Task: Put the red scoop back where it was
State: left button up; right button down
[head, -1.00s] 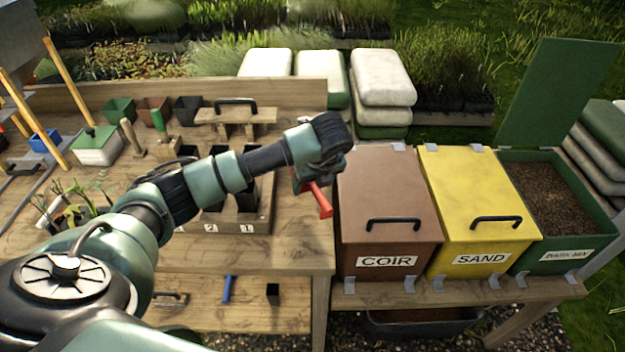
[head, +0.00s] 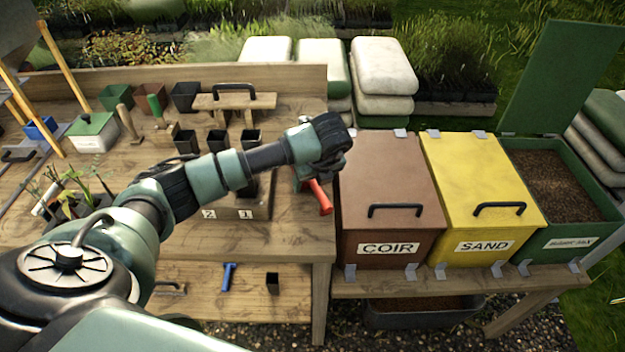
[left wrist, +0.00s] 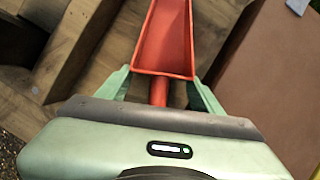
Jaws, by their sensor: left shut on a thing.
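The red scoop (head: 320,197) shows in the head view just past the wrist of my left arm, over the right end of the bench, beside the brown COIR bin (head: 388,205). My left gripper (left wrist: 160,88) is shut on the scoop. In the left wrist view the scoop's red trough (left wrist: 163,40) points away from the gripper, with its neck between the two green fingers. In the head view the arm hides most of the gripper and part of the scoop. My right gripper is not in view.
The yellow SAND bin (head: 482,195) is closed. The BARK MIX bin (head: 560,190) stands open, its green lid up.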

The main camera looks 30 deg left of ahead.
pick_arm(q)
jog(key=shift+f, duration=0.25)
jog(key=o, duration=1.7)
